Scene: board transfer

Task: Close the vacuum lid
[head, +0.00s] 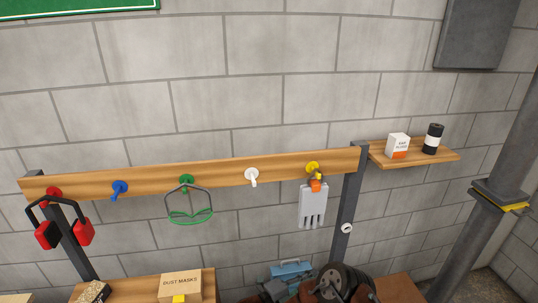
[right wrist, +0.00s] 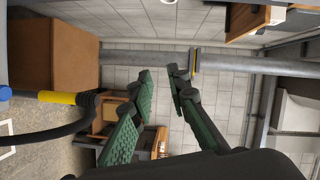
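I cannot make out the vacuum or its lid for certain in either view. A dark rounded machine-like shape (head: 342,284) is cut off by the bottom edge of the head view; I cannot tell whether it is part of the vacuum or of my own arm. In the right wrist view, a thick black curved hose-like part (right wrist: 58,134) joins a yellow sleeve (right wrist: 57,98) at the left. My right gripper (right wrist: 160,73) has green-padded fingers that stand apart with nothing between them. My left gripper is not in view.
A wooden rail (head: 220,168) carries coloured hooks with red ear muffs (head: 82,233), a green-rimmed visor (head: 190,215) and grey gloves (head: 313,206). A shelf (head: 415,154) holds a small box and can. A blue toolbox (head: 291,268) sits low. A grey post (head: 478,225) stands right.

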